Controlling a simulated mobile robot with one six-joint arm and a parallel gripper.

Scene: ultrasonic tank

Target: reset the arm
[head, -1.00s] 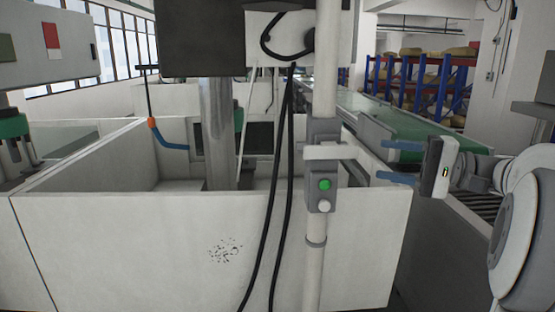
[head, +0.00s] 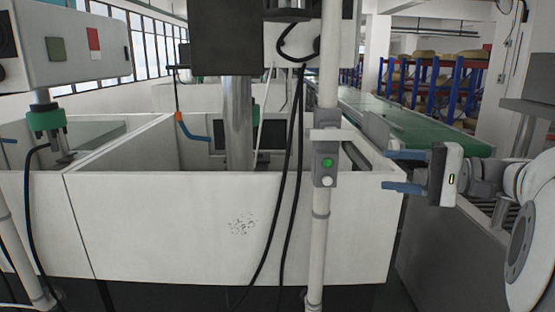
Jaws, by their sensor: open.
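My gripper (head: 404,171) is at the right of the head view, with two blue fingers pointing left. The fingers are apart and nothing is between them. The gripper body is grey and white, and my arm reaches in from the right edge. In the picture the fingertips lie over the right end of the white tank (head: 150,225); I cannot tell how far apart they are in depth.
A white post (head: 318,245) with a button box (head: 326,163) stands before the tank. Black cables (head: 282,190) hang beside it. A green conveyor (head: 420,130) runs behind the gripper. Shelves (head: 425,80) stand at the back right.

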